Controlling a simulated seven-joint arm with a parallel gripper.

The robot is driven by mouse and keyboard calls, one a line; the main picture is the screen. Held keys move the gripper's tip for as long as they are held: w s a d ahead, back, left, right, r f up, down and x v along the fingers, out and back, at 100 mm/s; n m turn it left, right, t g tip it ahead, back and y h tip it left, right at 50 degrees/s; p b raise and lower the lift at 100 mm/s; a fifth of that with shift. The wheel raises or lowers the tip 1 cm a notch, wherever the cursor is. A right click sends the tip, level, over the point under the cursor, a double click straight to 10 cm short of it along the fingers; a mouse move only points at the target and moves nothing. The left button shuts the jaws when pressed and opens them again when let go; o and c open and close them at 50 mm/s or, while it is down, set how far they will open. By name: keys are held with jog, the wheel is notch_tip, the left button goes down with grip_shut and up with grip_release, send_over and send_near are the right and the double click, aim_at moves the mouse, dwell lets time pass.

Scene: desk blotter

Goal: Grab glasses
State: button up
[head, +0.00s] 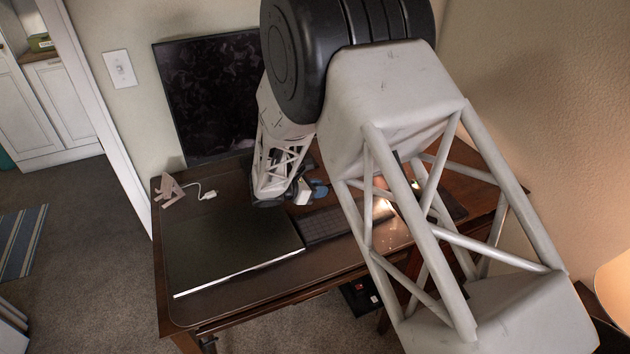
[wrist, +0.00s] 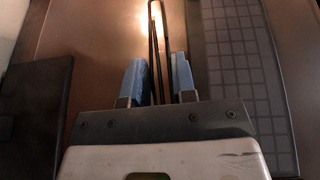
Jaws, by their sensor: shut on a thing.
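The glasses (wrist: 154,40) show in the wrist view as thin dark bars, like folded temple arms, running up from between my fingers. My gripper (wrist: 160,78) has its two blue fingertips on either side of them and is shut on them. The lenses cannot be made out. In the head view my gripper (head: 313,190) is low over the desk, between the laptop and the keyboard. The glasses cannot be told apart there.
A closed dark laptop (head: 232,240) lies left of my gripper, and a keyboard (head: 325,225) lies to its right. A dark monitor (head: 207,100) stands behind. A small pinkish stand (head: 172,191) and a white cable (head: 208,194) are at the back left of the desk (head: 230,307).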

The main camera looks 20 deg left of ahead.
jog(key=s+d, duration=0.1)
jog(key=s, duration=0.1)
jog(key=s+d, duration=0.3)
jog(key=s, duration=0.2)
jog(key=shift+d+r, duration=0.35)
jog(key=shift+r, duration=0.05)
dwell(0.3)
